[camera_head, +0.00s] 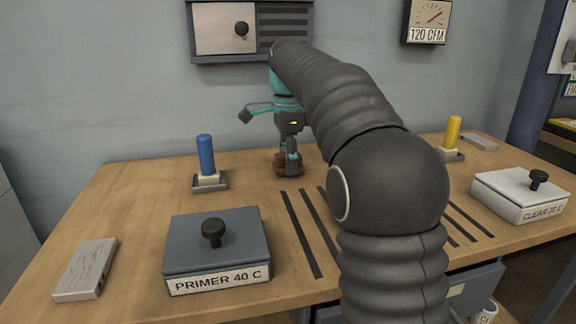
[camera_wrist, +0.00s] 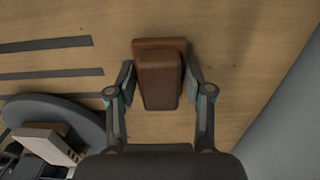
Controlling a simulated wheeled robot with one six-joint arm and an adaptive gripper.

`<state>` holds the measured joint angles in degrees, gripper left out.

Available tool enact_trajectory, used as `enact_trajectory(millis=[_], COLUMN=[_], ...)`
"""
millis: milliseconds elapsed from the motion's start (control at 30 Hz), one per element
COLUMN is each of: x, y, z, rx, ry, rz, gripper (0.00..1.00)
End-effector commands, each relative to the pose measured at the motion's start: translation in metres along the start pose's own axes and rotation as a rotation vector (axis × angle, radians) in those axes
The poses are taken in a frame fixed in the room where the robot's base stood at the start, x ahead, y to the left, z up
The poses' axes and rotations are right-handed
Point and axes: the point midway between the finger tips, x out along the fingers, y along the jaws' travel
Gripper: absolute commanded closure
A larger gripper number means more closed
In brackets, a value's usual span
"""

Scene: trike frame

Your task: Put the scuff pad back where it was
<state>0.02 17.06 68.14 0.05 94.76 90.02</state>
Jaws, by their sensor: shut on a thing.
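The scuff pad, a brown block (camera_head: 289,171), is at the back middle of the wooden table, below my gripper (camera_head: 291,157). In the wrist view the brown pad (camera_wrist: 160,82) lies between the two fingers of my gripper (camera_wrist: 160,78), which is shut on it. A wider brown part shows at its far end. The pad looks to be at or very near the table top; I cannot tell if it touches. My arm hides part of the table to the right of it.
Dark strips (camera_head: 303,235) lie on the table in front. A blue cylinder (camera_head: 206,155) stands left, a yellow one (camera_head: 453,132) right. The PRIMER 40 C box (camera_head: 215,245), CLEAR 20 C box (camera_head: 520,195) and a pale grey block (camera_head: 86,269) sit nearer the front.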

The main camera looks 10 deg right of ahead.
Motion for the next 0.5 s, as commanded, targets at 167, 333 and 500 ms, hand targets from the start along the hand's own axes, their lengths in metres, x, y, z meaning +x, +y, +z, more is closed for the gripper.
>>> enact_trajectory(millis=[167, 333, 500], x=[0.0087, 0.0083, 0.0112], y=[0.0002, 0.0001, 0.0001], z=[-0.0001, -0.0002, -0.0002], rx=[0.000, 0.000, 0.000], ry=[0.000, 0.000, 0.000], rz=[-0.001, -0.001, 0.000], gripper=[0.81, 0.81, 0.44])
